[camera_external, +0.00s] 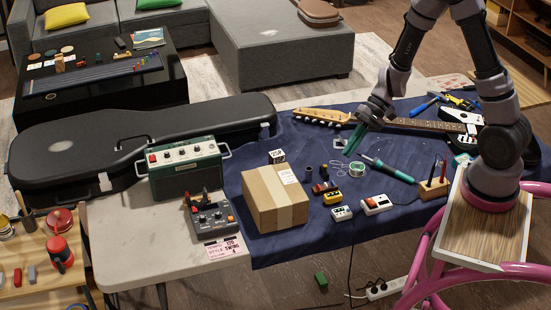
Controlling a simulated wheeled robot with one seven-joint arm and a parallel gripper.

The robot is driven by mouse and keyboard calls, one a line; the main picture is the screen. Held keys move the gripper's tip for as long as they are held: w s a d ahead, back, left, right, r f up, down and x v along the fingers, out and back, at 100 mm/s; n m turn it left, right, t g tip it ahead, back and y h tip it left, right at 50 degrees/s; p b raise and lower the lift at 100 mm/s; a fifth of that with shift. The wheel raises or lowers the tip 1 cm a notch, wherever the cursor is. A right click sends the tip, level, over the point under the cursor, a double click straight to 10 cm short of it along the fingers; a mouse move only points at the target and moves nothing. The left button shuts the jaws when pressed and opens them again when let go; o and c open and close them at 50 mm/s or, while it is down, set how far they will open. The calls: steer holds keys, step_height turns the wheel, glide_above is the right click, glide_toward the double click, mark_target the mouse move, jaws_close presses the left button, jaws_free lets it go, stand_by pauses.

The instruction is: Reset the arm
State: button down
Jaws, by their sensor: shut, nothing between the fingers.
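My gripper (354,139) hangs from my arm (408,62) over the blue cloth (330,237) on the table. Its greenish fingers point down and left, close together, with nothing seen between them. The fingers are above or near the cloth between the guitar neck and the soldering iron; I cannot tell the exact height.
A cardboard box (274,198), a green amplifier (186,168) and a black guitar case (90,140) stand to the left.

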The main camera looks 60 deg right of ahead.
steer(key=s+r+n+t+h, duration=0.1)
steer(key=s+r+n+h, duration=0.1)
steer(key=s+r, duration=0.3)
steer(key=s+r+n+t+h, duration=0.1)
steer(key=s+r, duration=0.5)
steer(key=r, duration=0.7)
steer(key=s+r+n+t+h, duration=0.1)
steer(key=s+r+n+h, duration=0.2)
steer(key=s+r, duration=0.3)
step_height(320, 180, up, 4)
steer(key=shift+d+f+n+t+h, duration=0.2)
steer(key=shift+d+n+t+h, duration=0.1)
steer(key=shift+n, duration=0.1)
